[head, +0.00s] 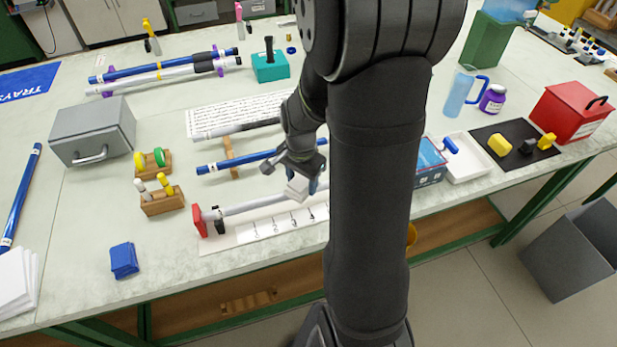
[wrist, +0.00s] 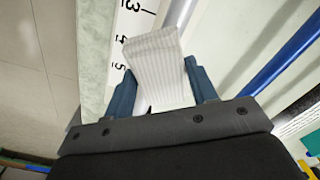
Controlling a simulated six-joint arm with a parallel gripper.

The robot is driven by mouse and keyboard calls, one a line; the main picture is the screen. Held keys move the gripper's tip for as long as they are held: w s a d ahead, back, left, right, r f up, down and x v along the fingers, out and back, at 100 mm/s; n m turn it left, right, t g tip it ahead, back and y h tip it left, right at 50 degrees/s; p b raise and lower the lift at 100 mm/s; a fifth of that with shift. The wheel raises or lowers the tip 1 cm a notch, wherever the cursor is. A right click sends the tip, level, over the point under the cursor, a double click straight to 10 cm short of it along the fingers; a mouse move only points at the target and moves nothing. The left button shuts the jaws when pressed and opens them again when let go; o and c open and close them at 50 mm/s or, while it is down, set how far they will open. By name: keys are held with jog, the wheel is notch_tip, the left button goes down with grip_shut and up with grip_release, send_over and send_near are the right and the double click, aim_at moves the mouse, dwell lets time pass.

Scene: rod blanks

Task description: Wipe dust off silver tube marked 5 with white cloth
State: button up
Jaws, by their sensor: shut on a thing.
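My gripper (head: 300,180) is shut on a white cloth (head: 297,190). In the wrist view the ribbed cloth (wrist: 158,72) stands folded between the two blue fingers. A silver tube (head: 253,203) lies along a white scale board at the table's front, its left end by a red stop. The cloth is over or against this tube; contact is not clear. In the wrist view the tube (wrist: 178,14) runs beyond the cloth, which hides part of it. My arm hides its right end in the head view. I cannot read a 5 on the tube or make out dust.
The scale board (head: 250,233) shows numbers in the wrist view. A blue tube (head: 235,162) lies just behind, and another silver tube (head: 235,130) farther back. Small wooden holders (head: 162,200) stand left of the red stop (head: 199,221). A blue block (head: 124,260) lies front left.

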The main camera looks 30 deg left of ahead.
aim_at(260, 200)
jog(key=shift+s+a, duration=3.8)
jog(key=shift+s+a+r, duration=0.1)
jog(key=shift+a+r, duration=0.05)
jog(key=shift+r, duration=0.05)
notch_tip(260, 200, up, 8)
jog(key=shift+f, duration=0.1)
jog(key=w+d, duration=0.6)
jog(key=w, duration=0.5)
jog(key=w+d, duration=0.5)
jog(key=w, duration=0.5)
jog(key=w+d, duration=0.6)
jog(key=d, duration=0.5)
jog(key=w+d+f+m, duration=0.1)
jog(key=w+d, duration=0.6)
jog(key=d, duration=0.4)
jog(key=shift+d+f, duration=0.2)
jog(key=shift+d, duration=0.2)
